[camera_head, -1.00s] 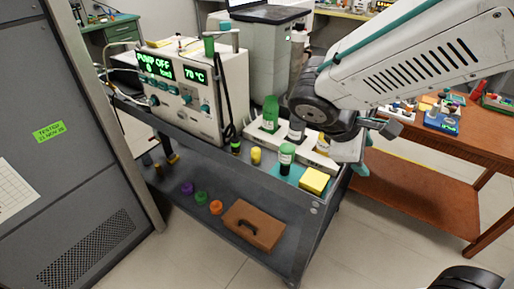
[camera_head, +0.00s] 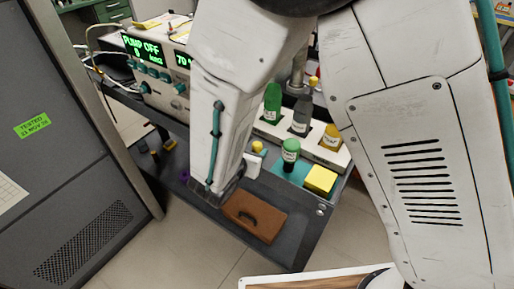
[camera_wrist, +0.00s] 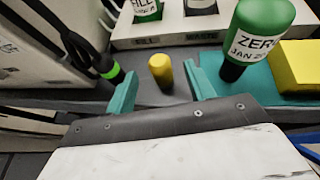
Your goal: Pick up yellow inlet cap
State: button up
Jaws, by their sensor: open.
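The yellow inlet cap (camera_wrist: 161,67) is a small upright yellow cylinder with a rounded top, standing on the grey cart top. In the head view the cap (camera_head: 257,147) shows just right of my arm. My gripper (camera_wrist: 160,73) is open, with its two teal fingers reaching toward the cap, one on each side in the picture. The cap appears between and slightly beyond the fingertips, with gaps on both sides. The gripper's fingers are hidden behind my arm in the head view.
A white bottle rack (camera_wrist: 160,38) stands behind. A brown case (camera_head: 256,213) lies lower down.

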aim_at(255, 146)
jog(key=x, duration=0.4)
jog(key=shift+w+d, duration=0.15)
jog(key=shift+w, duration=0.3)
jog(key=c, duration=1)
jog(key=shift+c, duration=0.2)
